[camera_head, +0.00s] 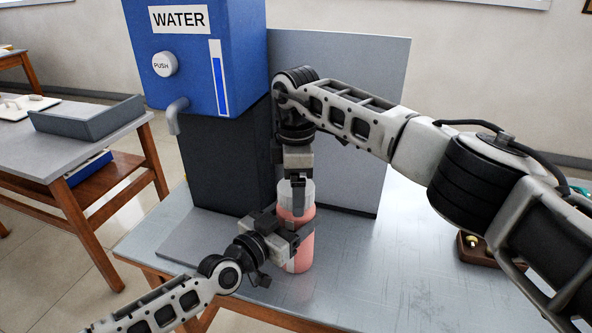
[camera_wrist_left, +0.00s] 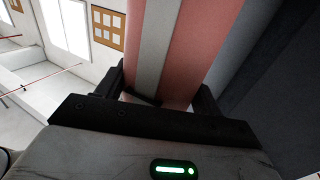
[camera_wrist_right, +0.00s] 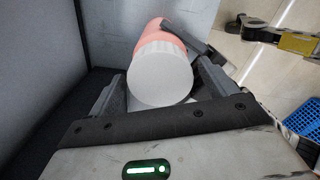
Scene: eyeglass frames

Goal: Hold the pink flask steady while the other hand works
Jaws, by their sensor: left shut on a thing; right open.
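The pink flask (camera_head: 301,252) stands upright on the grey metal table (camera_head: 365,265). It has a white ribbed cap (camera_wrist_right: 160,76). My left gripper (camera_head: 290,234) is shut on the flask's body from the left side. In the left wrist view the pink flask (camera_wrist_left: 203,40), with a grey stripe, fills the space between the fingers. My right gripper (camera_head: 298,190) points down at the flask's top. Its jaws are open, one on each side of the cap in the right wrist view. I cannot tell whether they touch it.
A blue water dispenser (camera_head: 205,60) with a spout (camera_head: 175,115) stands behind the flask on a dark column, beside a grey panel (camera_head: 350,75). A brown wooden holder (camera_head: 473,247) lies at the right. A side table (camera_head: 75,140) with a grey tray is at the left.

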